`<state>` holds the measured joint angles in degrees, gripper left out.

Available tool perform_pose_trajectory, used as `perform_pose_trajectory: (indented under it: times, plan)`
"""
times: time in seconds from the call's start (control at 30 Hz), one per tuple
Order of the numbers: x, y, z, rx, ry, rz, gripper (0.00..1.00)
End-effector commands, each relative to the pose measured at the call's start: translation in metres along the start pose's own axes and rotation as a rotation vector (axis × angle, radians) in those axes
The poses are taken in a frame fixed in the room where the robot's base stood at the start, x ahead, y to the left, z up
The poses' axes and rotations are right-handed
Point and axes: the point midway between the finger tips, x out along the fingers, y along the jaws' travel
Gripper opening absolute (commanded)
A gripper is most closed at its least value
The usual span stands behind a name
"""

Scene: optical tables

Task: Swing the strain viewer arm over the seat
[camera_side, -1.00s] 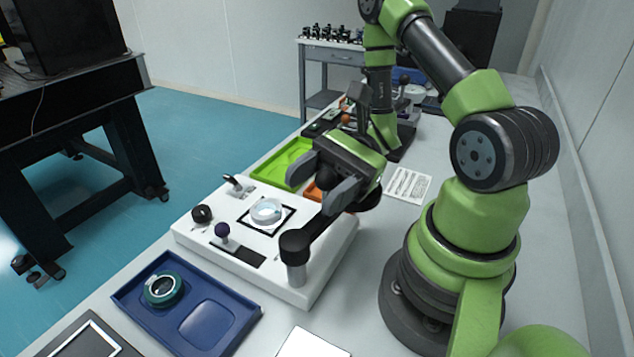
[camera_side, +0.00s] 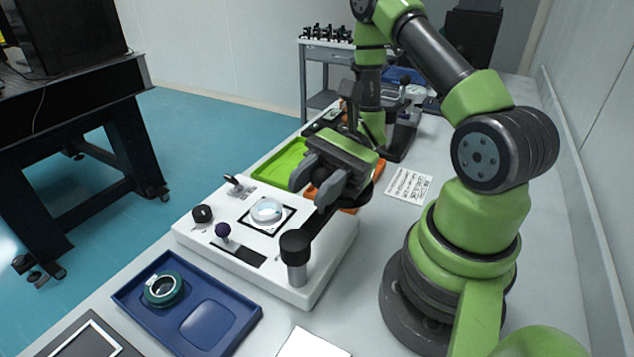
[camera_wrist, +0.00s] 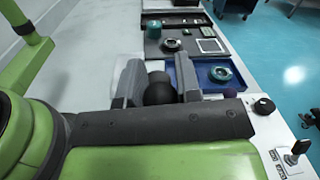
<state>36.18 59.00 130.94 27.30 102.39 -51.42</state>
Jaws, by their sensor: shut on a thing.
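The strain viewer is a white box (camera_side: 190,238) with a round glass seat (camera_side: 267,210) in a dark square frame on top. Its black swing arm (camera_side: 313,229) pivots on a silver post (camera_side: 297,274) at the near right corner. The arm points away from the seat, toward the back right. My gripper (camera_side: 320,184) is over the arm's far end, with a grey finger on each side. The fingers partly hide the arm's end.
A blue tray (camera_side: 240,315) with a green ring (camera_side: 163,290) lies in front of the box. A green tray (camera_side: 268,157) and an orange tray (camera_side: 348,208) are behind it. The box also carries a purple knob (camera_side: 222,230) and a black knob (camera_side: 202,213).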

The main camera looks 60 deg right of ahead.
Motion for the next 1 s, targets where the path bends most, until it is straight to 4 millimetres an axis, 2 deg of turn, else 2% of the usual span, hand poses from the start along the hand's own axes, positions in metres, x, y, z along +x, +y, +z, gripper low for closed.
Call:
perform_pose_trajectory:
  times: [0.6, 1.0]
  plan:
    - [0.009, -0.025, -0.005, -0.004, -0.100, 0.532, 0.00]
    - [0.017, -0.034, -0.007, -0.002, -0.147, 0.761, 0.00]
